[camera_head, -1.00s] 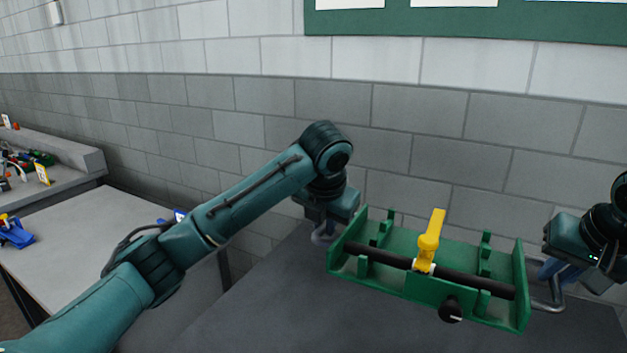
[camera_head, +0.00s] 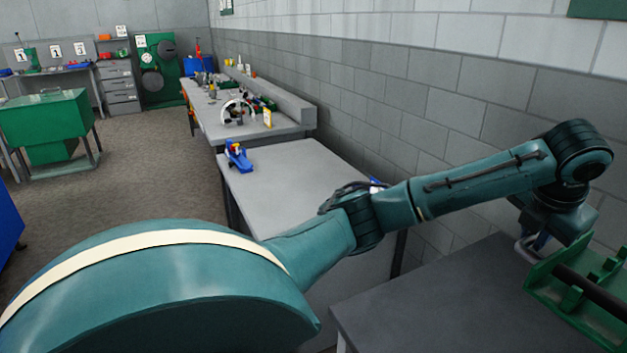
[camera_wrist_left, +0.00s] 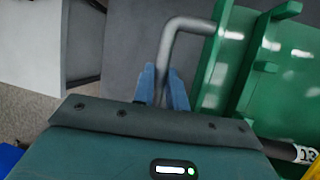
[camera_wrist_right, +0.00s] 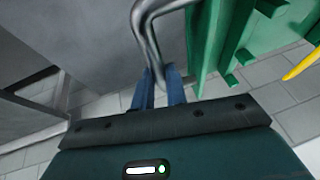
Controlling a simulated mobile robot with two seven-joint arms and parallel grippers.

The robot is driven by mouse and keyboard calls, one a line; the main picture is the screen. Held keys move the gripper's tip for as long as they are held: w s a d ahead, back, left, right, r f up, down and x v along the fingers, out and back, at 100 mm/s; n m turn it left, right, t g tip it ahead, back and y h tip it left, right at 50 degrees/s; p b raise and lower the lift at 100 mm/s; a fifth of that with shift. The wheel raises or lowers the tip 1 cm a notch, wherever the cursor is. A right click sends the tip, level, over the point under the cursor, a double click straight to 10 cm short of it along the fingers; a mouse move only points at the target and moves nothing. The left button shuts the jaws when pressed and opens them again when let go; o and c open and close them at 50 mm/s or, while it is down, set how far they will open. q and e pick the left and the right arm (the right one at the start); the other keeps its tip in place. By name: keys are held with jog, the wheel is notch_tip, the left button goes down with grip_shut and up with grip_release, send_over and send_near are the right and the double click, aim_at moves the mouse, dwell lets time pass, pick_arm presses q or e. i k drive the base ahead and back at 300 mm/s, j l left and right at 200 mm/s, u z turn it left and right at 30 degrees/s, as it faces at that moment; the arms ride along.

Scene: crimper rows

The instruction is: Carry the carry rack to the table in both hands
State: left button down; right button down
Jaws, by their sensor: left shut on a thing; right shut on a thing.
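The green carry rack (camera_head: 582,283) shows in part at the right edge of the head view, over the dark grey table top (camera_head: 425,295). I cannot tell whether it touches that top. My left gripper (camera_wrist_left: 163,88) is shut on the rack's bent grey metal handle (camera_wrist_left: 180,28) in the left wrist view. My right gripper (camera_wrist_right: 158,78) is shut on the other handle (camera_wrist_right: 143,20) in the right wrist view; it is outside the head view. A black bar (camera_head: 592,290) runs along the rack. A yellow part (camera_wrist_right: 304,64) shows at the edge of the right wrist view.
A light grey table (camera_head: 290,180) with a blue item (camera_head: 238,156) stands left of the dark top. A cluttered workbench (camera_head: 215,115) lies beyond it, along the block wall (camera_head: 440,100). A green cabinet (camera_head: 47,118) stands at the left. The floor (camera_head: 140,180) between is open.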

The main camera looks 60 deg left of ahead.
aim_at(312, 202)
jog(key=j, duration=1.95)
jog(key=i+j, duration=0.1)
jog(key=j, duration=1.8)
